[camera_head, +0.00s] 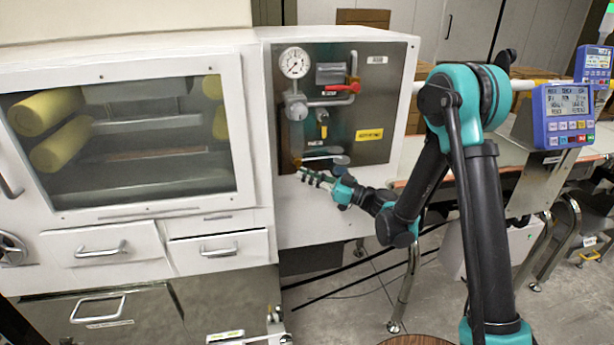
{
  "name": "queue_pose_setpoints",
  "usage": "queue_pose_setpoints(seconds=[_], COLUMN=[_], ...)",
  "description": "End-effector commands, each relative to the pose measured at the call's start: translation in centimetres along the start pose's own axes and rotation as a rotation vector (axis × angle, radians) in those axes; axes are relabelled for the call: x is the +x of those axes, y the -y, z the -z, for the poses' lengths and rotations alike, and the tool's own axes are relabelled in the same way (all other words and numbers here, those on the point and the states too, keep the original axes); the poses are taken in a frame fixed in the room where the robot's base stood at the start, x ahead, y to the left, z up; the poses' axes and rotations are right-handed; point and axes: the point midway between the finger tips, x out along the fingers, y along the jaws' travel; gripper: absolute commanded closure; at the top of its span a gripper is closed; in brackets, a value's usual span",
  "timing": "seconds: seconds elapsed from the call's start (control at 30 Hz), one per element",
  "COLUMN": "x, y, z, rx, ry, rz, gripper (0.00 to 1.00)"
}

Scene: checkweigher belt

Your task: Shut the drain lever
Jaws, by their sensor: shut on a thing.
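A steel valve panel (370,110) is set in the front of the white cabinet. It carries a red lever (342,88) lying level, a small yellow lever (323,130) pointing down, and a pale lever (322,157) low down, which looks like the drain lever. The labels are too small to read. My gripper (304,175) is at the panel's lower left edge, just below the pale lever. Its fingers are closed together and seem to be on the end of the drain lever. The contact itself is too small to make out.
A round gauge (294,62) and pipes sit above the levers. Left is a glazed window (120,135) with yellow rollers behind it, above drawers with handles (219,250). Blue display units (564,116) and a conveyor frame stand at the right. Floor shows below the panel.

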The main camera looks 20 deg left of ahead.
Motion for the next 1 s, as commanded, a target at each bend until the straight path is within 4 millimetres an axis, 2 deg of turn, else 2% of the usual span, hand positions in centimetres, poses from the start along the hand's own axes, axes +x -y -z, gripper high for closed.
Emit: queue_pose_setpoints(seconds=[0.13,0.17,0.3,0.33,0.7,1.0], x=[0.04,0.04,0.03,0.03,-0.03,-0.49], y=[0.07,0.07,0.05,0.05,-0.05,-0.35], z=[-0.07,-0.07,-0.05,-0.04,0.07,0.75], rx=[-0.001,-0.001,-0.001,-0.001,-0.01,-0.102], ry=[0.002,0.002,0.002,0.002,0.015,0.155], rz=[0.002,0.002,0.002,0.002,0.002,0.018], gripper=[1.0,0.86,0.69,0.67,0.67,0.67])
